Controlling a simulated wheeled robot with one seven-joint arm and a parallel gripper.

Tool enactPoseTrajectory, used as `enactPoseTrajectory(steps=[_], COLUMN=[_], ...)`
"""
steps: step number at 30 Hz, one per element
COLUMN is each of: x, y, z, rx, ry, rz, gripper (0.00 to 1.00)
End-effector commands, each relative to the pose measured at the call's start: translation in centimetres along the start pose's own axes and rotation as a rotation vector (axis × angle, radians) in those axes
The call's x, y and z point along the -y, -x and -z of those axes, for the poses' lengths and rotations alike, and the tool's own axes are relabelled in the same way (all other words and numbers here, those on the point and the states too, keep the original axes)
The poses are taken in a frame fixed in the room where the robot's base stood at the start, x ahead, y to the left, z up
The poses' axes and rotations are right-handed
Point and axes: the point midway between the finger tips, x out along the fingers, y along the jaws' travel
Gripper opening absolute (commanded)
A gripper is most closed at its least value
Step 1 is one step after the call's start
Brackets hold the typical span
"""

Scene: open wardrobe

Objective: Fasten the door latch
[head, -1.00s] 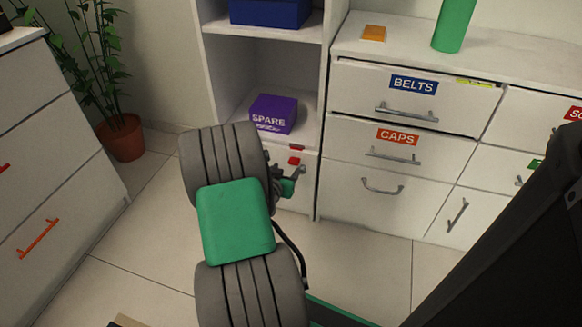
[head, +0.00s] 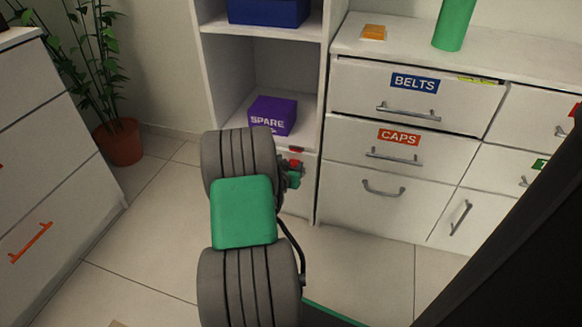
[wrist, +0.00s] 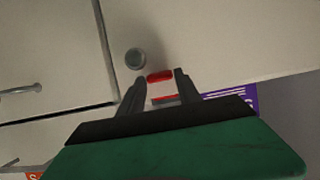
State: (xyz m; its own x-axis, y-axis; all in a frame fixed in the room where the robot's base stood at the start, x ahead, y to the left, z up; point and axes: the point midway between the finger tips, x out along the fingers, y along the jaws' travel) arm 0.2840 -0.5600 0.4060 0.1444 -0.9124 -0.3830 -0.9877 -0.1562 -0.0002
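The latch shows as two small red parts on the low cabinet door below the open shelf. In the wrist view one red bar (wrist: 160,76) lies between the fingertips, and a second red strip (wrist: 164,99) lies closer to the purple box. In the head view the upper red part (head: 297,149) is clear, and the lower one is partly covered by my gripper. My gripper (wrist: 159,79) is open, with one finger on each side of the red bar. I cannot tell whether the fingers touch it. A round grey knob (wrist: 135,58) is beside the latch.
A purple SPARE box (head: 272,115) sits on the shelf just above the door. Drawers labelled BELTS (head: 415,83) and CAPS (head: 399,136) stand to the right. A potted plant (head: 119,142) and another drawer unit (head: 60,200) are at left. Floor between is clear.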

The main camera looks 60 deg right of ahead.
Motion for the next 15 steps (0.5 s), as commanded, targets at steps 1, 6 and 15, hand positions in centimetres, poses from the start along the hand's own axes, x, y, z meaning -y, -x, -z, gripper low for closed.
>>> enactPoseTrajectory(steps=[1, 6, 15], x=[0.01, -0.01, -0.05], y=[0.01, 0.01, 0.01], z=[0.0, -0.01, -0.01], rx=[0.0, 0.0, 0.0], ry=[0.0, 0.0, 0.0], rz=[0.0, 0.0, -0.001], gripper=[0.35, 0.21, 0.0])
